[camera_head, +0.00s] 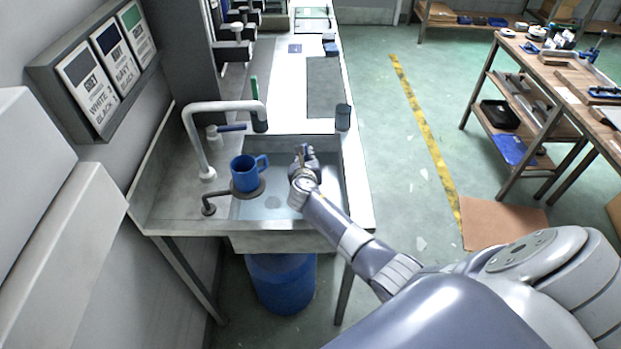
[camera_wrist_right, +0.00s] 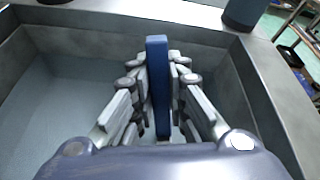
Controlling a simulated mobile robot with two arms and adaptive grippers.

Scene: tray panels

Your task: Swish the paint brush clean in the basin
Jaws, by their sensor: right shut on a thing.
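The basin (camera_head: 322,143) is a grey metal sink with pale water in it. My right gripper (camera_head: 304,152) reaches over the basin's right half. In the right wrist view, my right gripper (camera_wrist_right: 160,100) is shut on the blue handle of the paint brush (camera_wrist_right: 157,75). The handle stands between the fingers, and the brush's bristle end is hidden below them. In the right wrist view the basin (camera_wrist_right: 215,40) surrounds the gripper on several sides. I cannot tell whether the bristles touch the water. My left gripper is not in view.
A blue mug (camera_head: 244,176) stands on a round dark support at the basin's left. A white faucet (camera_head: 195,140) arches over the basin's back left. A dark cup (camera_head: 343,117) stands at the back right corner. A blue bin (camera_head: 281,285) is below the sink.

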